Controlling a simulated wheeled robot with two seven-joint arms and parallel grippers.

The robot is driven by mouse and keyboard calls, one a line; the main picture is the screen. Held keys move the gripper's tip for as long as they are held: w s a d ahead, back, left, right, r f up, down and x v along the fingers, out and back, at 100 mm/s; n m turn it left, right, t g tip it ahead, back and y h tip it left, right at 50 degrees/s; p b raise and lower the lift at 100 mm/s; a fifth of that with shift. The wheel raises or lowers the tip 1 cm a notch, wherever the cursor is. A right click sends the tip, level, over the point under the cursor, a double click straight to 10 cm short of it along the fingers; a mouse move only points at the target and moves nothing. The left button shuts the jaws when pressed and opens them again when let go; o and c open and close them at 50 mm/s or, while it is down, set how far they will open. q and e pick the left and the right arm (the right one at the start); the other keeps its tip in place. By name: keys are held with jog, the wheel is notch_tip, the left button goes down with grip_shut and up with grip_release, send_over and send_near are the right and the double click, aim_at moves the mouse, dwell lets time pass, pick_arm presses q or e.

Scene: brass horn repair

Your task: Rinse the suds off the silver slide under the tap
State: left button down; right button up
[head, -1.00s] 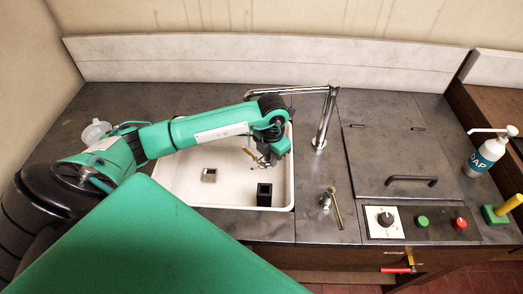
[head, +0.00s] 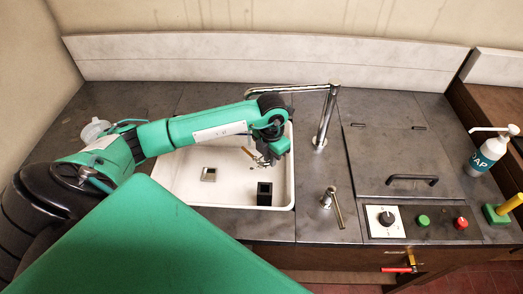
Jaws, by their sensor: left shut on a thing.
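My left gripper (head: 265,160) is low over the white sink (head: 170,188), under the tap's spout side, and points down. It is shut on a small silvery piece, which looks like the silver slide; the wrist hides most of it. A thin brass-coloured bit (head: 248,153) shows just left of the fingers. The suds are too small to tell. The chrome tap (head: 324,120) stands behind the sink's right edge, its spout reaching left over the basin behind my wrist. I cannot make out any water. My right gripper is not in view.
In the sink are a black open box (head: 264,194) and a small square metal fitting (head: 208,174). A metal lever (head: 334,204) stands right of the sink. Farther right are a lidded panel (head: 395,160), control knobs (head: 386,218) and a soap bottle (head: 485,157).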

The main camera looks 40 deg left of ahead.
aim_at(292, 176)
pick_arm(q)
jog(key=shift+w, duration=0.2)
jog(key=shift+d, duration=0.1)
jog(key=shift+s+d, duration=0.2)
jog(key=shift+d, duration=1.8)
jog(key=shift+s+d, duration=0.15)
jog(key=shift+d, duration=1.8)
